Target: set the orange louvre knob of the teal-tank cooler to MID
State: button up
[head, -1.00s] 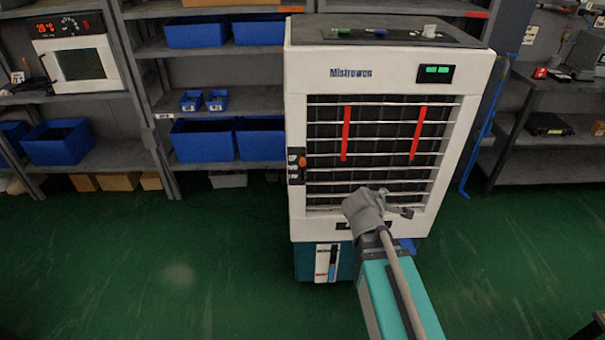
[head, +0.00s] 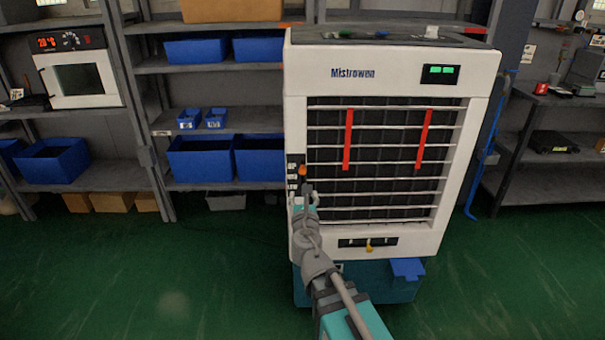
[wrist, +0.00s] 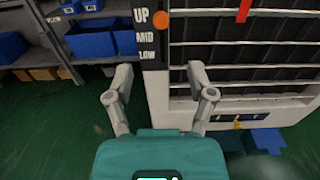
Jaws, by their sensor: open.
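The white cooler (head: 465,160) stands in the middle of the head view, with a teal tank (head: 390,290) at its base. Its orange louvre knob (head: 302,170) is on the dark strip at the left of the grille. In the wrist view the knob (wrist: 160,18) is beside the UP label (wrist: 140,16), above the level of the MID label (wrist: 145,36) and LOW label (wrist: 147,55). My gripper (wrist: 160,76) is open and empty, its fingers spread below the knob and apart from it. In the head view my gripper (head: 307,192) covers part of the strip's lower end.
A small yellow-orange part (head: 369,248) sits in a dark slot low on the cooler's front. A blue flap (head: 407,268) sticks out by the tank. Shelves with blue bins (head: 200,157) stand behind on the left. The green floor (head: 200,270) in front is clear.

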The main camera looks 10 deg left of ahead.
aim_at(303, 172)
jog(key=w, duration=0.4)
jog(key=w+a, duration=0.1)
jog(key=w, duration=0.4)
jog(key=w+a, duration=0.1)
jog(key=w, duration=0.3)
jog(key=shift+w+a, duration=0.15)
jog(key=shift+w, duration=0.15)
grip_shut()
dwell(0.4)
